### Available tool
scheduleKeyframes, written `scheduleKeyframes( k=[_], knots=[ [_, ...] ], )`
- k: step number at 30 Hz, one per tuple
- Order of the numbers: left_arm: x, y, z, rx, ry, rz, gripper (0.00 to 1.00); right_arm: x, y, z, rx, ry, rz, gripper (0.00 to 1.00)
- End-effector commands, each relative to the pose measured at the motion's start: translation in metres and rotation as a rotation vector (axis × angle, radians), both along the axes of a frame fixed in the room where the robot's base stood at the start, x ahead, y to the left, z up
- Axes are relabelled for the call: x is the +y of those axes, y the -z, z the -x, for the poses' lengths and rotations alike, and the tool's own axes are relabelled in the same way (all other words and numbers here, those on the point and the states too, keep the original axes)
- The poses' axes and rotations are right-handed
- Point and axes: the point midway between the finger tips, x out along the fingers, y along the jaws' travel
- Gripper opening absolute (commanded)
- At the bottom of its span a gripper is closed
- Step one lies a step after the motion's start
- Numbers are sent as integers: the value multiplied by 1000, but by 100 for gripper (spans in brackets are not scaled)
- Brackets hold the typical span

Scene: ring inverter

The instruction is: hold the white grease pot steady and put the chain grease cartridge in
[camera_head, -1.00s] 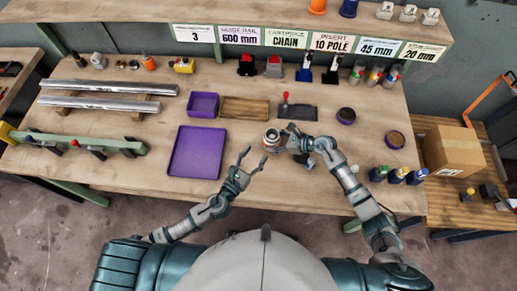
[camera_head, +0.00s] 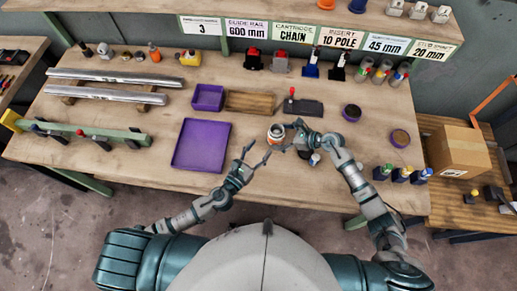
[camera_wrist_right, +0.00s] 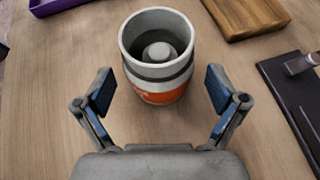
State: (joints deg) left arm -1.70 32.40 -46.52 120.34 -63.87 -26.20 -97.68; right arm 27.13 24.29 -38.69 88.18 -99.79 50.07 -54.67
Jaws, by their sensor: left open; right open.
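The white grease pot (camera_head: 276,132) stands upright on the bench in front of me. In the right wrist view the pot (camera_wrist_right: 158,75) has an open top, a dark band and an orange label; a round grey knob shows inside. My right gripper (camera_head: 291,142) is open, its fingers (camera_wrist_right: 160,92) spread either side of the pot's near side with gaps. My left gripper (camera_head: 259,153) is open and empty, left of and nearer me than the pot. Several capped cylinders stand at the back right (camera_head: 382,72) and front right (camera_head: 402,174); I cannot tell which is the chain grease cartridge.
A purple tray (camera_head: 202,145) lies left of the pot. A wooden tray (camera_head: 249,102) and a dark plate with a red-knobbed part (camera_head: 305,108) lie behind it. Signs, one reading "CARTRIDGE CHAIN" (camera_head: 294,34), hang along the shelf. Bare bench lies around the pot.

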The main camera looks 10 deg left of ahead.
Motion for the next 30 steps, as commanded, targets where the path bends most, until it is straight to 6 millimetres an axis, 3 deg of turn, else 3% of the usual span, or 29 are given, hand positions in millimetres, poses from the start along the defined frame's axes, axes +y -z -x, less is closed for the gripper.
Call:
scheduleKeyframes(
  k=[9,15,30],
  knots=[
    [0,0,0,0,0,0,60,-59,-32,17,0,0,4,95],
    [0,0,0,0,0,0,60,-84,-45,25,2,0,3,95],
    [1,0,0,0,0,0,60,-90,-50,28,3,-1,2,95]
  ],
)
